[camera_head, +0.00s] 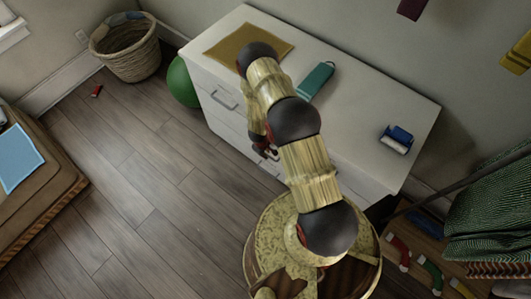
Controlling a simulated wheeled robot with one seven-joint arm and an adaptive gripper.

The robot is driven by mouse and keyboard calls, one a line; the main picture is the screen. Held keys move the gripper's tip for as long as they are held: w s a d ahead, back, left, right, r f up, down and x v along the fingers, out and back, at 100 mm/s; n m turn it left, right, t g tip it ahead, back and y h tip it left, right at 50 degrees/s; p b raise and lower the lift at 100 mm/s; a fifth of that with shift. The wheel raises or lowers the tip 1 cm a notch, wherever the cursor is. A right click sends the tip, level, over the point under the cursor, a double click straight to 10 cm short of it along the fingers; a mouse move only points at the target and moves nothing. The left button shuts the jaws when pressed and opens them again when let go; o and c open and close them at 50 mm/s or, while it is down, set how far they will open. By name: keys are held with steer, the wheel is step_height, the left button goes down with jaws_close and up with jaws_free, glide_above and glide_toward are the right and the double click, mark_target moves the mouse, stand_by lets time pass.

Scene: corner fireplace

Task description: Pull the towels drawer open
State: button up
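A white dresser (353,88) stands against the back wall, seen from above. Its front shows drawers at the left with a metal handle (224,101); they look closed. No label is readable, so I cannot tell which one is the towels drawer. My arm crosses in front of the dresser and hides much of its front. My gripper (268,153) is low at the dresser's front, right of the visible handle. It is small and partly hidden by my arm. I cannot tell whether its fingers are open or touch a handle.
On the dresser top lie a tan mat (222,50), a teal object (316,81) and a blue-and-white item (397,138). A green ball (180,84) and wicker basket (128,52) stand left. A small red object (97,90) lies on otherwise clear floor.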

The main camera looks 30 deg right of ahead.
jaws_close()
stand_by(0.3)
stand_by(0.3)
